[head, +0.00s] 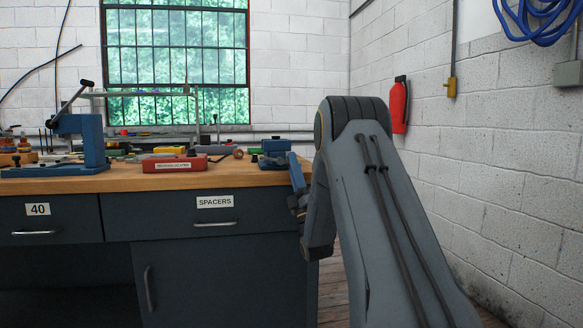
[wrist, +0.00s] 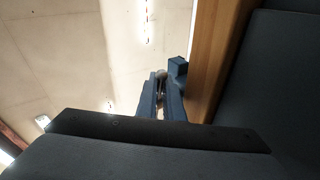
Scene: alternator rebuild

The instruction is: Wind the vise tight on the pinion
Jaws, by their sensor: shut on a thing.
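The small blue vise (head: 275,147) stands at the right end of the wooden bench top in the head view. A blue block at its edge shows in the wrist view (wrist: 178,67). My gripper (head: 294,160) points up beside the bench's right end, close to the vise. In the wrist view, its two blue fingers (wrist: 160,76) are shut on a small pale metal part, which looks like the vise handle (wrist: 161,76). Most of the handle is hidden by the fingers. I cannot make out the pinion in either view.
The wooden bench top (head: 130,181) holds a blue press (head: 80,140), a red labelled box (head: 174,163) and several small parts. The bench edge (wrist: 207,60) runs close to the right of my fingers. A brick wall (head: 480,180) with a red extinguisher (head: 398,106) stands right.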

